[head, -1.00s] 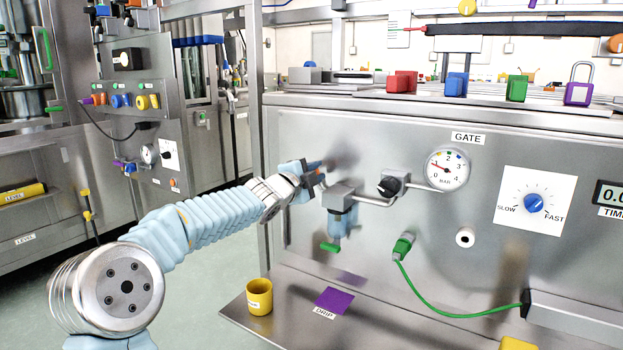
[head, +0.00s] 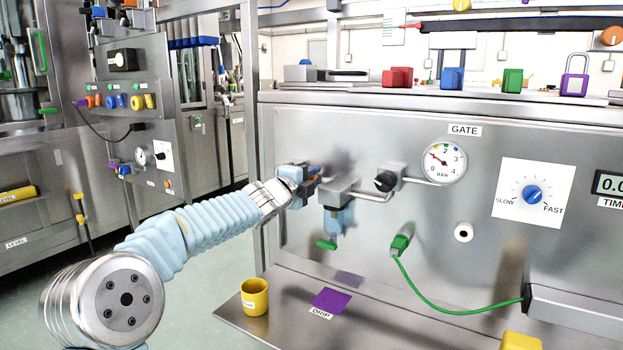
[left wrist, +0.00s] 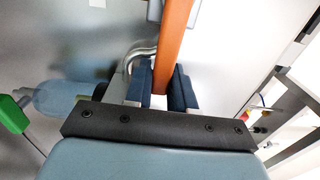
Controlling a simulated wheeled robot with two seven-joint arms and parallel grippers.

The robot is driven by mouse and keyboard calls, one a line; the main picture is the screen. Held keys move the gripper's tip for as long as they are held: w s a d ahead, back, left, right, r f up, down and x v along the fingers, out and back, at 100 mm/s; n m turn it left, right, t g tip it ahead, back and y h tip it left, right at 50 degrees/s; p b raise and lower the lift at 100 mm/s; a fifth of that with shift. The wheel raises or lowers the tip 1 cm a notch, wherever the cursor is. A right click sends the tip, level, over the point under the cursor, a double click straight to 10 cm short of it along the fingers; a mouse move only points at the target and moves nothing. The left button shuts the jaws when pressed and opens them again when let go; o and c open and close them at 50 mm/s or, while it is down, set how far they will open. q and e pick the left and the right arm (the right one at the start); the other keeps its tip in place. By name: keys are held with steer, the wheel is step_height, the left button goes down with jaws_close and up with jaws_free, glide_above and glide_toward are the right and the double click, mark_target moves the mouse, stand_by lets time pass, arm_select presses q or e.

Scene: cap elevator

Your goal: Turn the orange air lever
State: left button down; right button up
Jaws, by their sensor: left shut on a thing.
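The orange air lever (left wrist: 174,40) shows in the left wrist view as a long flat bar running up from between my fingers. My left gripper (left wrist: 161,88) is shut on it, with a dark blue pad on each side. In the head view the left gripper (head: 310,182) is at the left of the grey valve block on the panel front and mostly hides the lever. The clear bowl with a green drain tap (head: 327,244) hangs below the block. My right gripper is not in view.
A black knob (head: 385,181) and a gauge (head: 443,163) sit right of the block on the steel panel (head: 370,125). A green plug (head: 401,242) with its cable is lower right. A yellow cup (head: 254,297) and purple pad (head: 331,299) lie on the shelf below.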

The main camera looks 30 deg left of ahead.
arm_select(q)
steer(key=shift+f, duration=0.1)
steer(key=c, duration=1)
jaws_free()
steer(key=shift+c, duration=0.2)
steer(key=s+a, duration=0.1)
steer(key=s, duration=1.2)
steer(key=shift+s, duration=0.4)
